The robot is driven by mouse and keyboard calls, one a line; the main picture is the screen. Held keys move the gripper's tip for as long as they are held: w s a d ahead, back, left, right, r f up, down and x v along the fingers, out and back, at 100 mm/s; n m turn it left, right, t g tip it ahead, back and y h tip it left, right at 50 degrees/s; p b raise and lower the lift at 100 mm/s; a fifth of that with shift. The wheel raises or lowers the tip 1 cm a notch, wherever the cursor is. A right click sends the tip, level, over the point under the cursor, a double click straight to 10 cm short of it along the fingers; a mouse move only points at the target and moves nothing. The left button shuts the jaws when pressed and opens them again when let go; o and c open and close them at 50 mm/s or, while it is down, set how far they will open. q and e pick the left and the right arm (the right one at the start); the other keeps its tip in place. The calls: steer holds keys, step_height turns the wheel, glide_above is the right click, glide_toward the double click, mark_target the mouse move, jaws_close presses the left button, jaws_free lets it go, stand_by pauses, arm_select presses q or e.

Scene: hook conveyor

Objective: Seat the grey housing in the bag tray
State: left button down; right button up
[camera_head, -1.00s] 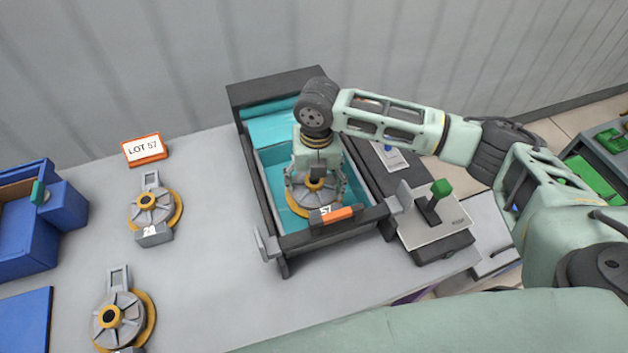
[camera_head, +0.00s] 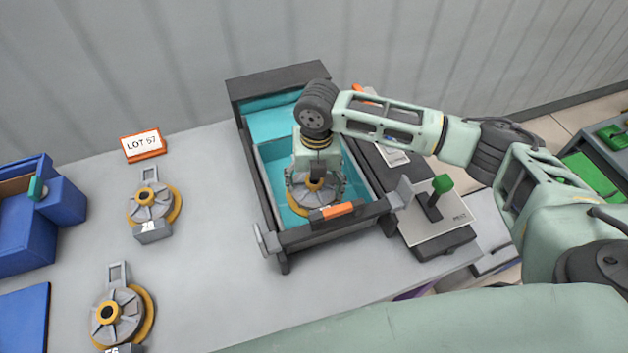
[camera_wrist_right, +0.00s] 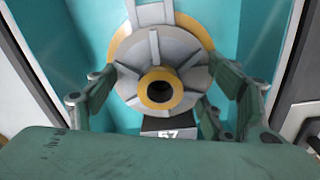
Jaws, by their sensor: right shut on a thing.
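The grey housing (camera_wrist_right: 160,52), with a yellow hub ring, a yellow rim and a dark tag reading 57, is inside the teal bag tray (camera_head: 271,152). My right gripper (camera_head: 316,185) reaches down into the tray from above and is shut on this housing. In the right wrist view its green fingers (camera_wrist_right: 165,92) stand on both sides of the grey body. In the head view the gripper covers much of the housing (camera_head: 298,207). Whether the housing rests fully on the tray bottom is hidden. My left gripper is not in view.
A dark frame (camera_head: 333,228) with an orange front piece surrounds the tray. A lever box with a green knob (camera_head: 442,184) stands to its right. Two similar housings (camera_head: 150,200) (camera_head: 118,315), a LOT 57 sign (camera_head: 143,145) and blue bins (camera_head: 30,220) are left. The table between is clear.

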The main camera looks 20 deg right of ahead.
steer(key=o, duration=1.8)
